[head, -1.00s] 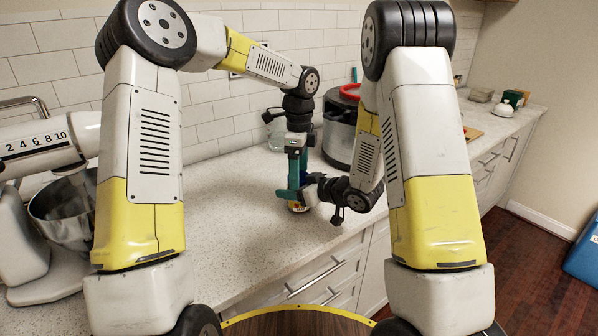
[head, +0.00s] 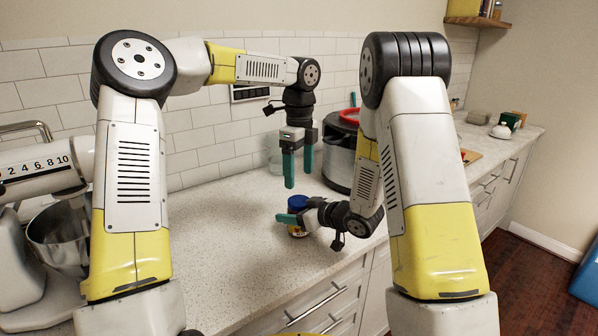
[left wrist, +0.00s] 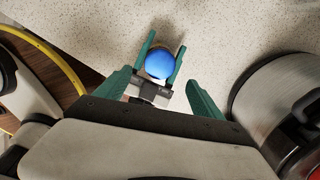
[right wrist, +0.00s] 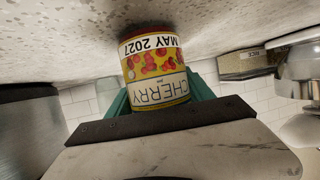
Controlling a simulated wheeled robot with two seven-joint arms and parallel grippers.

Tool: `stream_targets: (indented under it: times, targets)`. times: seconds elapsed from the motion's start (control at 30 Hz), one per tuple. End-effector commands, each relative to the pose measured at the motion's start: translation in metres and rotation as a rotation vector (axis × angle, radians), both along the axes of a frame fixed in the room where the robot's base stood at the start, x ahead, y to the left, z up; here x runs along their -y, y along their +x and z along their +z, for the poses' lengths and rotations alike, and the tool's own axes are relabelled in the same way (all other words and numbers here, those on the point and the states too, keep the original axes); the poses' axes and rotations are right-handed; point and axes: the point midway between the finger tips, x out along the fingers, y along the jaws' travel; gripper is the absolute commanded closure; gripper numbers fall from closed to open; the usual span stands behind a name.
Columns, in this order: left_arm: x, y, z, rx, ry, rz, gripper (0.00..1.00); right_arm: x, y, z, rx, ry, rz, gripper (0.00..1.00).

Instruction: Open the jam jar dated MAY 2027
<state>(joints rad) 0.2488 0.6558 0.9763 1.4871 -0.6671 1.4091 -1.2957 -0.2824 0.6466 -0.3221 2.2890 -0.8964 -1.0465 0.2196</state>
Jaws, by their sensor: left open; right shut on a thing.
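The jam jar (head: 297,231) stands upright on the counter, its blue lid (head: 298,202) on top. In the right wrist view its label (right wrist: 155,65) appears upside down and reads CHERRY and MAY 2027. My right gripper (head: 292,217) is shut around the jar's body from the side, below the lid. My left gripper (head: 299,180) is open and empty, pointing down a little above the lid, apart from it. In the left wrist view the round lid (left wrist: 159,66) shows between the right gripper's fingers, ahead of my left fingertips.
A dark and steel round appliance (head: 340,155) stands behind the jar to the right. A clear glass vessel (head: 274,160) is near the tiled wall. A stand mixer (head: 45,240) is at the left. The counter (head: 215,220) between mixer and jar is clear.

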Motion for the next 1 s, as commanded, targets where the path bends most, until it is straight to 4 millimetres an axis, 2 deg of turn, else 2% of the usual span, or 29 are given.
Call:
stream_targets:
  times: [0.17, 0.4, 0.6, 0.97, 1.0]
  targets:
    - [-0.001, 0.0, -0.012, -0.002, 0.001, -0.02, 0.22, 0.0, 0.0, 0.0, 0.001, 0.001, 0.0, 1.0]
    - [-0.001, 0.0, -0.05, -0.002, 0.0, -0.017, 0.22, 0.0, 0.0, 0.0, 0.001, 0.0, -0.001, 1.0]
    - [-0.001, 0.0, -0.071, -0.001, -0.001, -0.016, 0.22, 0.0, 0.0, 0.0, 0.001, 0.0, -0.001, 1.0]
    - [-0.001, 0.0, -0.077, 0.002, -0.001, -0.016, 0.22, 0.0, 0.0, 0.0, 0.001, 0.0, -0.001, 1.0]
    - [-0.001, 0.0, -0.077, 0.002, -0.001, -0.016, 0.28, 0.0, 0.0, 0.0, 0.001, 0.0, -0.001, 1.0]
